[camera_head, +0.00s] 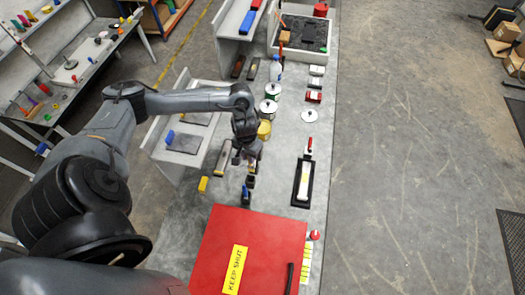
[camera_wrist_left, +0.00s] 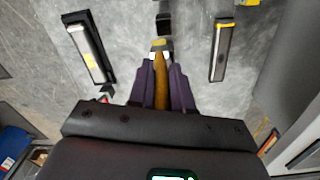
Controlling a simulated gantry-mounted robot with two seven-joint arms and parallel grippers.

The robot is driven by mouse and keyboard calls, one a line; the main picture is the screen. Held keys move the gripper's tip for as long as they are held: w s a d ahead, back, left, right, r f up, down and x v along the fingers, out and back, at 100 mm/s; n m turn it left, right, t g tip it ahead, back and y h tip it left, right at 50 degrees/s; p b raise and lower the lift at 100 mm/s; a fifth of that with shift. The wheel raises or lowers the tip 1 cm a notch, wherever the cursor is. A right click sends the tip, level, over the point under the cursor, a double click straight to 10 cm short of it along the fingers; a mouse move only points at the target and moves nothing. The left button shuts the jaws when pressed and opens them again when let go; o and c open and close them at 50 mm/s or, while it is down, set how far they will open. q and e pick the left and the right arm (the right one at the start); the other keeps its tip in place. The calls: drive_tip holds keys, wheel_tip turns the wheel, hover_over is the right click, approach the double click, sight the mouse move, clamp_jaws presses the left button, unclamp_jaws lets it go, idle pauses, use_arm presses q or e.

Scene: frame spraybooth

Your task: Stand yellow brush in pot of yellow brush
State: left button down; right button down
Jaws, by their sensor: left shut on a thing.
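My left gripper (camera_head: 243,160) is shut on the yellow brush, low over the grey bench. In the left wrist view the fingers (camera_wrist_left: 161,82) close on the brush's ochre handle (camera_wrist_left: 160,75). A yellow pot (camera_head: 264,131) stands just behind the gripper, slightly right, partly covered by the arm. My right gripper is not in view.
A red panel (camera_head: 255,248) marked "KEEP SHUT" lies in front, with a blue-handled item (camera_head: 246,195) near its edge. A black tray (camera_head: 296,197) is right, a yellow block (camera_head: 203,184) left. Cans (camera_head: 267,109) and a bottle (camera_head: 275,69) stand behind the pot.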

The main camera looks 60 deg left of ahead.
use_arm(q)
wheel_tip(320, 180, down, 11)
drive_tip(key=b, duration=0.8)
drive_tip(key=shift+s, duration=0.45)
drive_tip(key=shift+f+b, duration=0.4)
drive_tip(key=shift+f, duration=0.7)
idle(0.8)
drive_tip(key=c, duration=1)
unclamp_jaws()
drive_tip(key=shift+o, duration=0.2)
drive_tip(key=shift+r, duration=0.1)
